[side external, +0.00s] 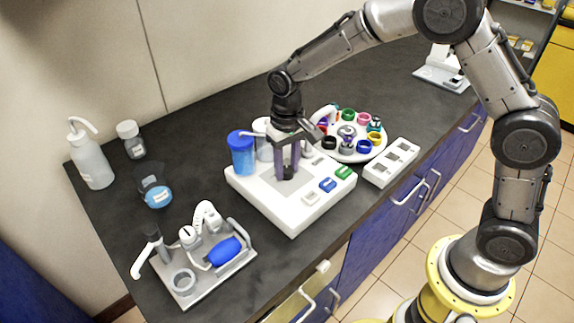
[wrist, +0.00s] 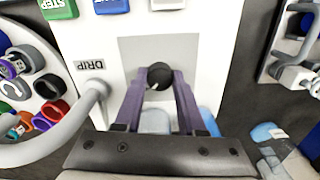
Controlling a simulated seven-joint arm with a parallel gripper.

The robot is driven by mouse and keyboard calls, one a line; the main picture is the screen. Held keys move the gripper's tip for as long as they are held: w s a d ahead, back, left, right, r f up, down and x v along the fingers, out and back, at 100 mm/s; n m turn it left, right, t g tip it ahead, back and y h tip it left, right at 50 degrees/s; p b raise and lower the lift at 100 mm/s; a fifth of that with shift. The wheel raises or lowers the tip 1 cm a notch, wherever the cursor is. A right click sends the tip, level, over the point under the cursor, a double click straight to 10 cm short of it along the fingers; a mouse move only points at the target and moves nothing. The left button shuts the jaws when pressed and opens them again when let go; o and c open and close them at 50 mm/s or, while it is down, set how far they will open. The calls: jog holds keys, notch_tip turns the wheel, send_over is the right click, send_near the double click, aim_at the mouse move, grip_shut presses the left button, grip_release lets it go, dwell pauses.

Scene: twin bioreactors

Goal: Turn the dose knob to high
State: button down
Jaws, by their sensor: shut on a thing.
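The dose knob (wrist: 159,74) is a small black round knob on the grey panel (wrist: 185,50) of the white bioreactor base (side external: 295,218). In the wrist view it sits between the tips of my gripper's purple-grey fingers (wrist: 160,82). In the side external view my gripper (side external: 287,168) points straight down at the panel, its fingers shut on the knob, which they partly hide. I cannot read the knob's setting. A "DRIP" label (wrist: 89,65) shows beside a grey curved tube (wrist: 75,118).
A blue cup (side external: 242,153) stands close behind my gripper. Green (side external: 345,173), blue (side external: 327,185) and white (side external: 311,198) buttons line the base's front. A round tray of coloured rings (side external: 345,152) and a white slotted block (side external: 392,163) stand to the right; a tool tray (side external: 205,262) to the left.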

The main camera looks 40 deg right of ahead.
aim_at(287, 169)
jog(key=shift+r+m, duration=0.1)
jog(key=shift+m, duration=0.3)
jog(key=c, duration=0.5)
grip_release()
notch_tip(287, 169, up, 14)
dwell(0.3)
